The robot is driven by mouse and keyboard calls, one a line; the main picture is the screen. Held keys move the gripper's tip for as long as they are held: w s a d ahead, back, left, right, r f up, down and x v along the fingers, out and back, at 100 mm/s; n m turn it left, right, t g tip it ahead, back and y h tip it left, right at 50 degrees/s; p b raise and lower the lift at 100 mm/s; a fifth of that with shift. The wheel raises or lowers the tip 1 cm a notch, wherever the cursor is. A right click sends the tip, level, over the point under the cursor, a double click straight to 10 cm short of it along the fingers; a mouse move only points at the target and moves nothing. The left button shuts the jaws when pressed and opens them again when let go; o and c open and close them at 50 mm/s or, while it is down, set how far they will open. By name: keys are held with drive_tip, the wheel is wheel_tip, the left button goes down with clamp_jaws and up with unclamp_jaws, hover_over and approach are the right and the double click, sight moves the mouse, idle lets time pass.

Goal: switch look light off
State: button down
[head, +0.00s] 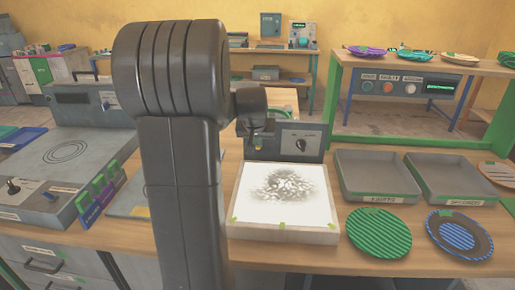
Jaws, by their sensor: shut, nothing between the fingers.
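A flat box with a bright white top (296,196) and a dark speckled patch stands on the bench, right of my arm. Behind it is a grey control box (284,138) with a black knob (300,144) on a dark face; its setting is too small to read. My gripper (257,143) is shut and empty. It appears in front of the left part of the control box, left of the knob. Whether it touches the box I cannot tell. My arm hides part of the bench.
A grey machine (65,165) with a lever stands left. A shelf (440,66) with plates is behind.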

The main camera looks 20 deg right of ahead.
drive_tip(key=shift+s+a+f+t+h+b, duration=0.1)
drive_tip(key=shift+s+f+t+h+b, duration=0.3)
drive_tip(key=shift+b, duration=1.2)
drive_tip(key=shift+w+a+f+t+h+b, duration=0.1)
drive_tip(key=shift+f+t+b, duration=0.45)
drive_tip(key=shift+b, duration=1.1)
drive_tip(key=shift+s+a+f+t+h+b, duration=0.1)
drive_tip(key=shift+s+f+t+h+b, duration=0.35)
drive_tip(key=shift+b, duration=1.15)
drive_tip(key=t+b, duration=0.1)
drive_tip(key=b, duration=0.2)
drive_tip(key=shift+f, duration=0.1)
drive_tip(key=shift+w+r, duration=0.1)
drive_tip(key=shift+r, duration=0.3)
drive_tip(key=shift+r+p, duration=0.7)
drive_tip(key=shift+r, duration=0.1)
